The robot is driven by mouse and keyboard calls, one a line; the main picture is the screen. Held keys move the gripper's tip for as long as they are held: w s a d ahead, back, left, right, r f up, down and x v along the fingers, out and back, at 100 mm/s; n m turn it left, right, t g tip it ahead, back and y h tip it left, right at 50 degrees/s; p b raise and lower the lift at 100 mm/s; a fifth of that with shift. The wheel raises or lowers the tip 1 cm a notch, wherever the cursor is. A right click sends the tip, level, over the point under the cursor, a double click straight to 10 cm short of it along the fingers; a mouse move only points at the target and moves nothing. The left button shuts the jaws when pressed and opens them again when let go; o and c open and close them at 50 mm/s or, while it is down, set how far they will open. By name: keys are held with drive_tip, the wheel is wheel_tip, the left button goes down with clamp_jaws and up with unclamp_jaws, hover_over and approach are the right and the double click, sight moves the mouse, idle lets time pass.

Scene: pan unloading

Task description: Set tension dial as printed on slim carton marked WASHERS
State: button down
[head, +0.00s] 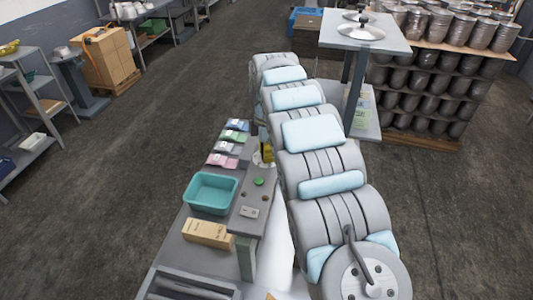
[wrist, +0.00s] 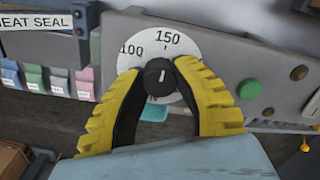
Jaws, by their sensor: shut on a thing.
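In the wrist view my gripper (wrist: 159,72) has its two yellow fingers closed around a black dial knob (wrist: 158,82). The white mark on the knob points roughly up, toward 150. The white dial face (wrist: 145,44) behind it shows 100 and 150; its lower part is hidden by the fingers. I cannot read which setting name belongs to this dial. In the head view my gripper (head: 267,152) is a small yellow shape at the panel beyond the bench. A tan carton (head: 207,233) lies on the bench; its print is too small to read.
A HEAT SEAL sign (wrist: 36,20) is left of the dial; a green button (wrist: 249,89) is to its right. A teal bin (head: 211,193) and several coloured packets (head: 229,148) stand on the bench. A pedestal table (head: 365,36) is at the back.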

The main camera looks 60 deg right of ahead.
drive_tip(key=c, duration=0.7)
unclamp_jaws()
drive_tip(key=shift+c, duration=0.2)
drive_tip(key=shift+r, duration=0.1)
drive_tip(key=shift+r, duration=3.6)
